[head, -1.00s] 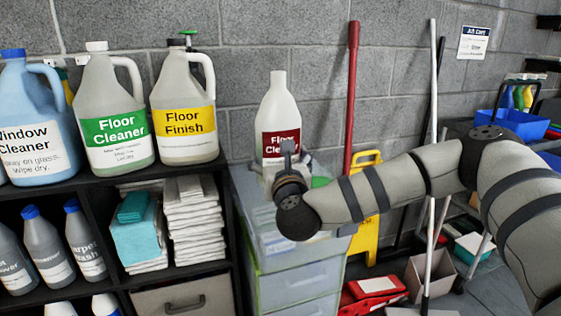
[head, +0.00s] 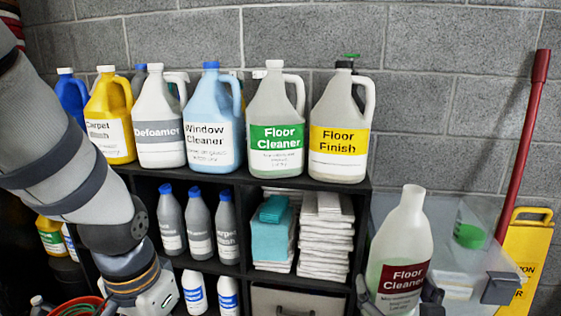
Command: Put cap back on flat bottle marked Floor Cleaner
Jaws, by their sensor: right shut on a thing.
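The flat bottle marked Floor Cleaner (head: 404,240), pale with a dark red label, stands near upright at the lower right. Its neck is bare, with no cap on it. My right gripper (head: 398,296) is shut on it low down, with a dark finger on each side. The bottle's base is cut off, so I cannot tell whether it touches anything below. A green cap-like piece (head: 470,236) shows behind the bottle to the right, at the clear-topped drawer unit (head: 455,285). My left gripper (head: 145,298) is low at the left; its fingertips are out of frame.
A black shelf (head: 360,200) holds several capped jugs, including a green-labelled Floor Cleaner jug (head: 275,128) and a Floor Finish jug (head: 340,135). Folded towels (head: 318,235) lie beneath. A red pole (head: 525,150) and yellow sign (head: 525,245) stand right. The block wall closes the back.

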